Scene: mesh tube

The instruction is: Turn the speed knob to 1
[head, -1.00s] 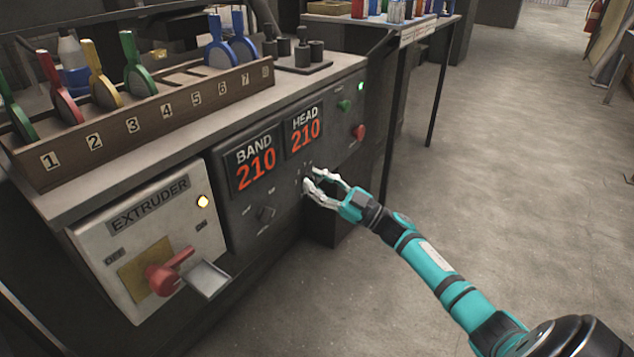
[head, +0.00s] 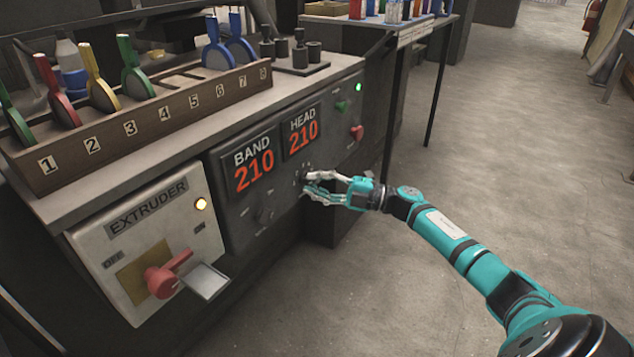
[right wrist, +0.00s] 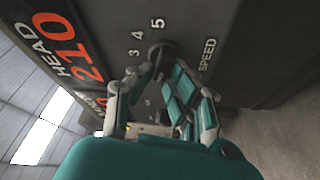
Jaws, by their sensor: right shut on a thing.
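The dark round speed knob (right wrist: 159,51) shows in the right wrist view, on the dark panel beside the SPEED label (right wrist: 207,55). The printed figures 3, 4 and 5 (right wrist: 157,24) run along its side; fingers hide part of the dial, and I cannot tell which figure the knob points to. My right gripper (right wrist: 159,74) has its fingers on both sides of the knob and is shut on it. In the head view the right gripper (head: 307,187) is at the panel below the HEAD display (head: 303,131) and hides the knob. My left gripper is not in view.
Left of the gripper is a second small knob (head: 264,215). A red extruder switch (head: 166,275) stands out from the pale panel at lower left. A red button (head: 357,132) sits on the panel to the right. Open floor lies to the right.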

